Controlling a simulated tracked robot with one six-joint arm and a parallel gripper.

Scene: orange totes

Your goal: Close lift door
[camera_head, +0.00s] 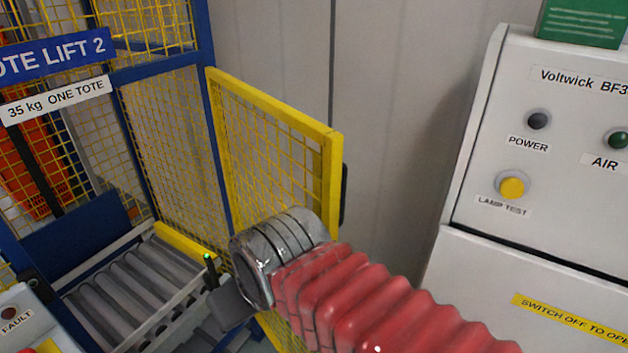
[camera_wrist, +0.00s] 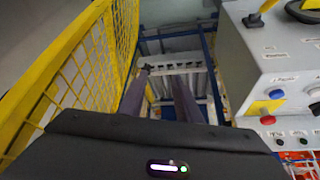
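The lift door (camera_head: 335,185) is a yellow-framed mesh panel. It stands open, swung out from the blue post of the lift (camera_head: 215,130). In the wrist view the door (camera_wrist: 60,70) runs along the left side. My gripper (camera_wrist: 163,74) has two dark fingers apart, with nothing seen between them. They point toward the lift opening, to the right of the door mesh. In the head view my gripper (camera_head: 228,303) is partly hidden by my wrist, in front of the door's lower part. Contact with the door cannot be told. The door's lower edge is hidden behind my arm.
A roller bed (camera_head: 130,290) lies inside the lift cage. A grey control cabinet (camera_head: 560,160) stands at right. A control box with buttons (camera_wrist: 280,75) is close on the right in the wrist view. A plain grey wall (camera_head: 390,90) is behind the door.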

